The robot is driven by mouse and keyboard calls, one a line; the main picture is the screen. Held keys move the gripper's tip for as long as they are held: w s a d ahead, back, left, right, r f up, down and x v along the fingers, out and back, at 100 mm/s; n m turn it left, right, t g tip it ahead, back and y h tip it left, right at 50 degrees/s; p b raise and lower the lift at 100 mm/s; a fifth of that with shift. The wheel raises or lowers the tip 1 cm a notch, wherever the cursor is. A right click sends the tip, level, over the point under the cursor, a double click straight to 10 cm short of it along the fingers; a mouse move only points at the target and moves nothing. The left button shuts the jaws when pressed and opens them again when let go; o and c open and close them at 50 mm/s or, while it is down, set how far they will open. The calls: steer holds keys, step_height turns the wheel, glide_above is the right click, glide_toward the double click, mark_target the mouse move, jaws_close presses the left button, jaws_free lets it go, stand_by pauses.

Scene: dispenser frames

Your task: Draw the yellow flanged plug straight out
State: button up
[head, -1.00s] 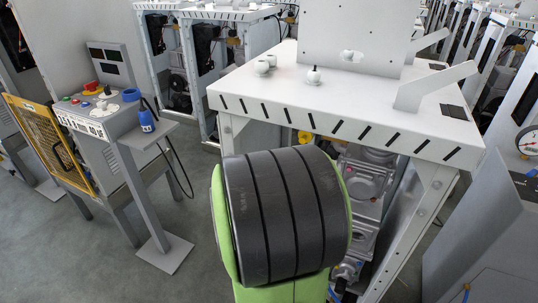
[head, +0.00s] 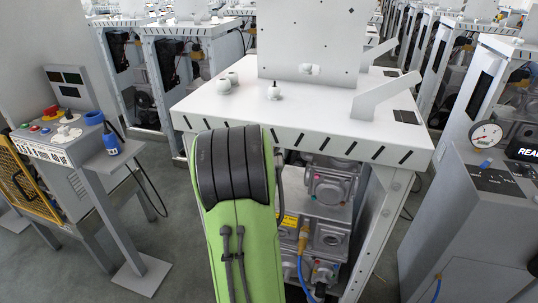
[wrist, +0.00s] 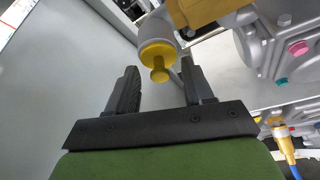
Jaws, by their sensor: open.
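The yellow flanged plug (wrist: 159,66) shows in the wrist view, seated in the end of a grey round port at the top centre. Its yellow flange lies against the port and a short knob sticks out toward my gripper. My gripper (wrist: 158,80) is open, with one dark finger on the left and one on the right. The knob is near the fingertips and appears between them in the picture, closer to the right finger. I cannot tell whether it is at their depth. No finger visibly touches it. In the head view my arm hides the plug and the gripper.
Grey machine housings (head: 330,185) sit under the white frame top (head: 225,105). A blue cable with a yellow connector (head: 303,240) hangs there and also shows at the lower right of the wrist view. A control desk (head: 75,150) stands left; a gauge cabinet (head: 490,220) stands right.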

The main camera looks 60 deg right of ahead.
jaws_close()
steer(key=s+a+b, duration=0.1)
steer(key=a+b, duration=0.1)
steer(key=a, duration=0.4)
steer(key=shift+a, duration=0.2)
stand_by(0.6)
